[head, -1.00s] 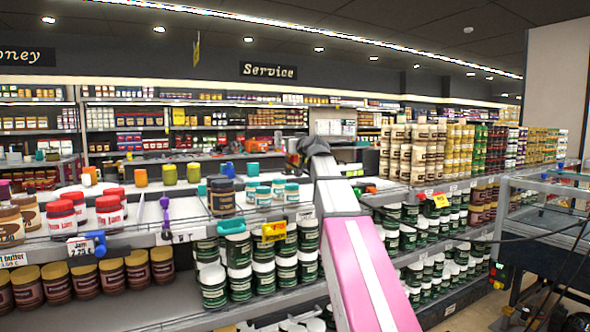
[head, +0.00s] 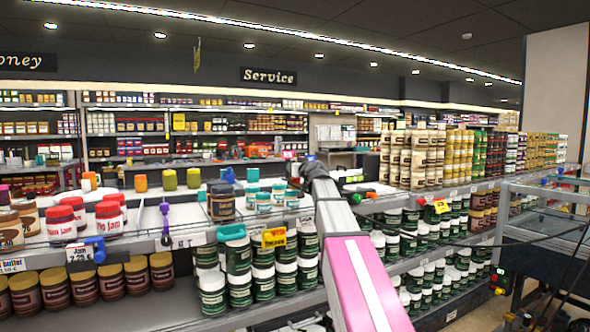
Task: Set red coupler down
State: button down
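My arm reaches forward from the bottom of the head view over the shelf top. My gripper (head: 296,182) is at its far end, small and dark, partly hidden behind the arm's wrist. Its fingers cannot be made out, so I cannot tell whether it is open or shut. No red coupler can be made out for sure. A small red item (head: 371,195) lies on the shelf top right of the arm, too small to identify.
Red-lidded jars (head: 109,214) stand at the left and a dark jar (head: 222,200) left of my gripper. Teal-lidded jars (head: 263,203) stand close by it. Stacked tan jars (head: 410,158) are at the right. Bare white shelf top (head: 180,212) shows left of the dark jar.

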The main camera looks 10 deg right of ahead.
jog(key=shift+f, duration=0.45)
jog(key=c, duration=0.8)
grip_release()
jog(key=shift+r, duration=0.1)
